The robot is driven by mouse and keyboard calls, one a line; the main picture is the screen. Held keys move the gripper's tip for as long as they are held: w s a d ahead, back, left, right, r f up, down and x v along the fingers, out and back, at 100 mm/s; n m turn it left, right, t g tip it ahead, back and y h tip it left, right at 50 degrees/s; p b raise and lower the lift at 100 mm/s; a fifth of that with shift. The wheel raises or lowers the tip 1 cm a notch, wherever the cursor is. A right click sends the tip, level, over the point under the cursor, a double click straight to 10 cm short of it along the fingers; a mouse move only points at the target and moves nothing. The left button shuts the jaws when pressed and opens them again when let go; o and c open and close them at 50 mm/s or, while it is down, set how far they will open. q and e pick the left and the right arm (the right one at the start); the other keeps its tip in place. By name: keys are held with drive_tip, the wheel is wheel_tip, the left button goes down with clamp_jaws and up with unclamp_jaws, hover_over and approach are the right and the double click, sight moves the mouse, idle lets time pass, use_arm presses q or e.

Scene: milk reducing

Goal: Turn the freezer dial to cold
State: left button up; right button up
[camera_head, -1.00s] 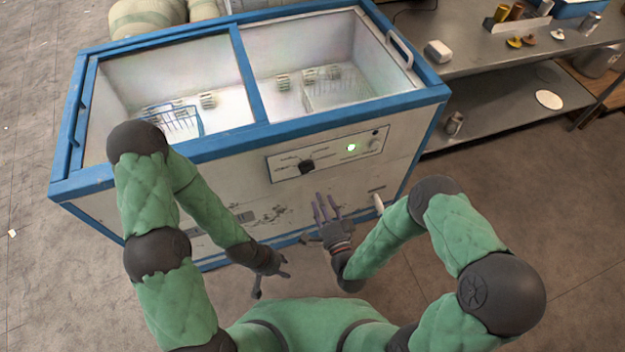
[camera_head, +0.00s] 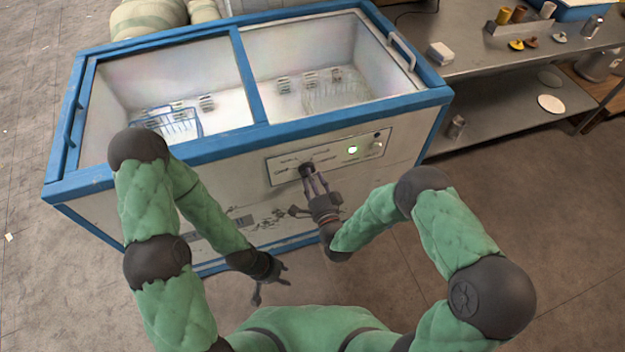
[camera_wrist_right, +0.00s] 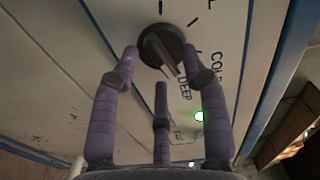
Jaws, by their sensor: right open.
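The chest freezer (camera_head: 215,215) has a blue frame and a control panel (camera_head: 345,160) on its white front. The black dial shows in the right wrist view (camera_wrist_right: 160,46), with tick marks and the words COLD and DEEP around it; its pointer aims down and right. My right gripper (camera_head: 312,178) is at the dial, and its fingers partly hide the dial in the head view. In the right wrist view the right gripper (camera_wrist_right: 160,68) is open, its purple fingers spread just short of the dial or around its edge. My left gripper (camera_head: 270,286) hangs low before the freezer, fingers apart.
A green light (camera_head: 352,149) is lit on the panel, right of the dial. A metal table (camera_head: 485,65) with tins and small parts stands at the right. Sacks (camera_head: 150,15) lie behind the freezer. The floor at the lower right is clear.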

clamp_jaws()
drive_tip(key=shift+n, duration=0.4)
drive_tip(key=n+b, duration=0.2)
drive_tip(key=n, duration=0.6)
drive_tip(key=shift+r+n, duration=0.15)
drive_tip(key=shift+n, duration=0.25)
idle(0.3)
unclamp_jaws()
drive_tip(key=shift+s+d, duration=0.1)
drive_tip(key=shift+s, duration=0.05)
